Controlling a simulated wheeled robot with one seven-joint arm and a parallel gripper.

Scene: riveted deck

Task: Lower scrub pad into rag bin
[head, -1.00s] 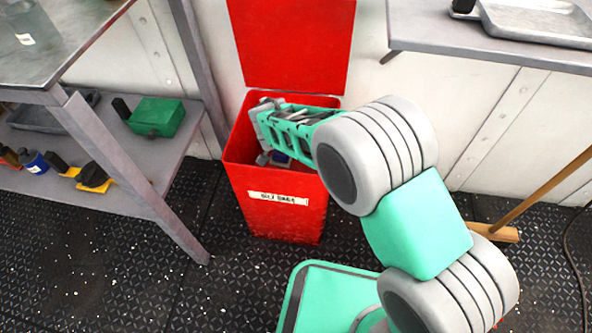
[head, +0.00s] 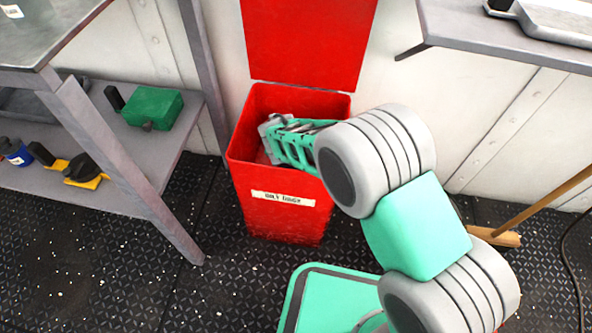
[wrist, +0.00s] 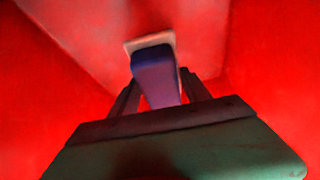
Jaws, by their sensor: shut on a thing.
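The rag bin (head: 271,213) is a tall red box with a white label, its lid (head: 305,40) raised against the wall. My gripper reaches down into its mouth, and the bin's front wall and my own arm hide the fingertips in the head view. In the wrist view, my gripper (wrist: 160,92) is shut on the scrub pad (wrist: 155,75), a blue-purple block with a pale face at its far end. Red bin walls surround the pad there. The pad is hidden in the head view. I cannot tell whether it touches the bin's floor.
A metal bench (head: 75,35) stands at the left; its lower shelf (head: 120,170) holds a green box (head: 153,108) and small tools. Another grey worktop (head: 500,45) juts out at the upper right. A broom (head: 530,210) leans at the right. Open dark floor lies front left.

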